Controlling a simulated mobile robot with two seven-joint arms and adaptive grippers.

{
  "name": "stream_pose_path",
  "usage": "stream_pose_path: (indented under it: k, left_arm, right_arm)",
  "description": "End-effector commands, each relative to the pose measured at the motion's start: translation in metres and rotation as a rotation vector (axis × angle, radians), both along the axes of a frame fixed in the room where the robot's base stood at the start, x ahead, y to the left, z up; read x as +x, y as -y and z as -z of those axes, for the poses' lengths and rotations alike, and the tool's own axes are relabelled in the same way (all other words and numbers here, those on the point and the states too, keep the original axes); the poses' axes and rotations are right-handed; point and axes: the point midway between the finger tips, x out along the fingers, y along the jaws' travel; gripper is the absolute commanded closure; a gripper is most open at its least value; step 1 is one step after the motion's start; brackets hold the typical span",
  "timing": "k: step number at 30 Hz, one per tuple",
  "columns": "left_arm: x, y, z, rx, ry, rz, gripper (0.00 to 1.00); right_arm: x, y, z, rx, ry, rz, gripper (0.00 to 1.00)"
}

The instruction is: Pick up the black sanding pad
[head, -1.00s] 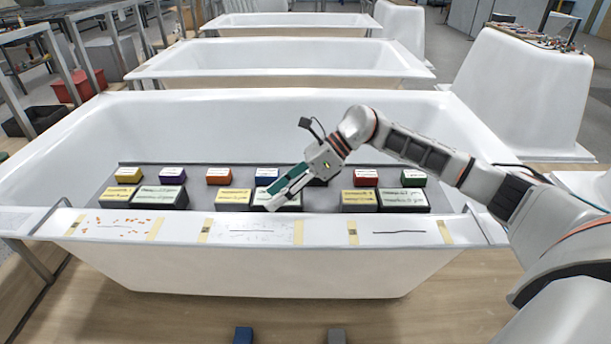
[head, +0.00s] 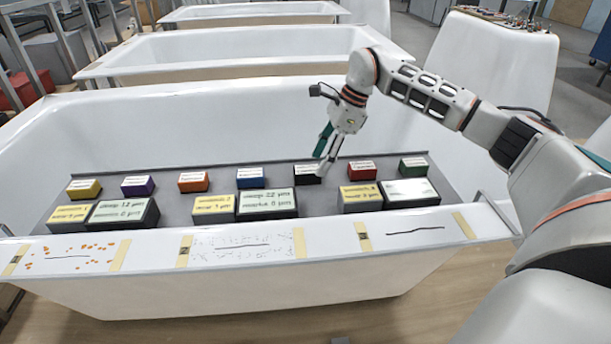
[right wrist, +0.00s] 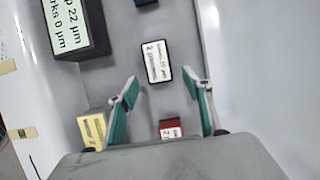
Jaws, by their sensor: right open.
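The black sanding pad (head: 307,174) sits in the back row on the grey tray (head: 225,213), between the blue and red pads, with a white label on top. It also shows in the right wrist view (right wrist: 157,61), flat on the tray just beyond the fingertips. My left gripper is not in view.
A blue pad (head: 250,177) and a red pad (head: 362,170) flank the black one. Larger labelled display blocks (head: 267,203) stand in front. The tray lies inside a white bathtub shell (head: 230,120), whose front rim carries taped marked patches.

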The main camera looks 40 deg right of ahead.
Motion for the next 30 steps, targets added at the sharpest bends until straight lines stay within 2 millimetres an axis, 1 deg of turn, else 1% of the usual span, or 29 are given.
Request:
stream_pose_path:
  k: [1,3,6,9,12,15,17,18,20,30]
  left_arm:
    - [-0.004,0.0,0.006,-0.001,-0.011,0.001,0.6]
    - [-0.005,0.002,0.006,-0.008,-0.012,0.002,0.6]
    - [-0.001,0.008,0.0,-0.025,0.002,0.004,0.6]
    - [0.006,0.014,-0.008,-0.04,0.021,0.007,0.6]
    - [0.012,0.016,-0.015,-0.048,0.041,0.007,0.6]
    - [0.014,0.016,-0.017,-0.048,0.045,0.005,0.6]
    - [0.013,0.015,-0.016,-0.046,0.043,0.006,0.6]
    - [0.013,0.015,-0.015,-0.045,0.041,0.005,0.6]
    - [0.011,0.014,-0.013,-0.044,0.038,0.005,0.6]
    - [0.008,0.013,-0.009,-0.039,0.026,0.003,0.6]
  right_arm:
    - [0.001,-0.004,0.013,0.0,-0.01,-0.003,0.5]
    - [0.003,-0.009,0.024,0.001,-0.012,-0.002,0.5]
    - [0.005,-0.013,0.037,0.001,-0.011,-0.002,0.5]
    - [0.008,-0.015,0.041,0.001,-0.007,-0.001,0.5]
    - [0.008,-0.015,0.038,0.0,-0.002,-0.001,0.5]
    - [0.008,-0.015,0.037,0.0,-0.001,0.0,0.5]
    - [0.008,-0.015,0.037,0.0,-0.002,-0.001,0.66]
    - [0.008,-0.015,0.038,0.0,-0.002,-0.001,0.76]
    - [0.008,-0.015,0.038,0.0,-0.002,-0.001,0.92]
    - [0.008,-0.016,0.037,0.001,-0.003,-0.001,0.92]
